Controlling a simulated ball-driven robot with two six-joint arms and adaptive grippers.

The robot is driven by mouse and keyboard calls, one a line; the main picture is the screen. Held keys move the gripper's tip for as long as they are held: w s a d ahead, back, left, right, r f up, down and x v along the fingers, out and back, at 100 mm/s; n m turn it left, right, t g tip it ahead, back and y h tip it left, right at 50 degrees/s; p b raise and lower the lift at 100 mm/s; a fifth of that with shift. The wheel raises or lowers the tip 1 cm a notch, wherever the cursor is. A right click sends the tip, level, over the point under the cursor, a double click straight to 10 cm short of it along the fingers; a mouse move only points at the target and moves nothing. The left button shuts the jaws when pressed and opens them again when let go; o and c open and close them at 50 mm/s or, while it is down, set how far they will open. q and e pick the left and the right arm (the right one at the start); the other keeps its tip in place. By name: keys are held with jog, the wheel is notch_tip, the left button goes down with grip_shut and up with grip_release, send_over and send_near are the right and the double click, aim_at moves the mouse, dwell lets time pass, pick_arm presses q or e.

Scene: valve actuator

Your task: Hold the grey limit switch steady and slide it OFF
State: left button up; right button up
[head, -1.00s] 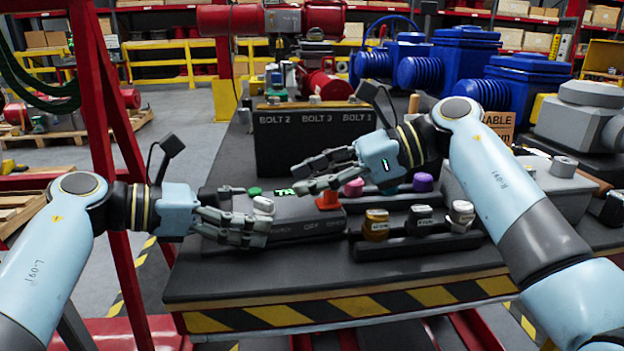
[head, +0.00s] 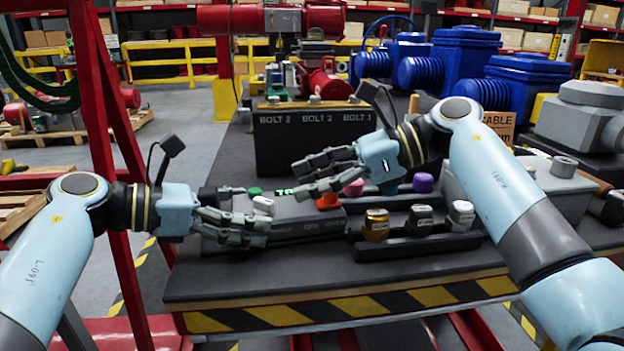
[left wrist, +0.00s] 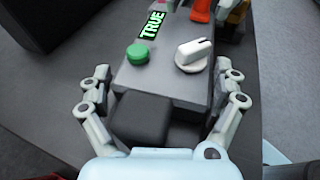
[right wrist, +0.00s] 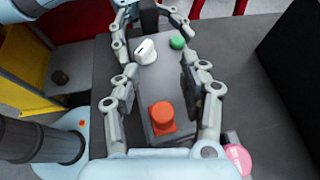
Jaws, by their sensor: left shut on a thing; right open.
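The grey limit switch (head: 300,225) is a long box on the table. It bears a green button (left wrist: 137,53), a lit TRUE display (left wrist: 152,24), a white knob (left wrist: 193,54) and an orange slider piece (right wrist: 162,116). My left gripper (head: 265,226) is shut on the box's left end, with fingers along both sides in the left wrist view. My right gripper (head: 297,184) is open above the right part of the box. In the right wrist view its fingers stand apart on either side of the box, with the orange piece between them and no visible contact.
A black tray (head: 415,245) with several labelled knobs lies right of the switch. A black bolt block (head: 310,145) stands behind. Pink (head: 353,188) and purple (head: 422,182) buttons sit behind right. The table front, with its striped edge (head: 340,306), is clear.

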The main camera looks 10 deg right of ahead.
jog(key=shift+f, duration=0.1)
jog(key=r+v, duration=0.1)
jog(key=v, duration=0.8)
jog(key=shift+r+g, duration=0.3)
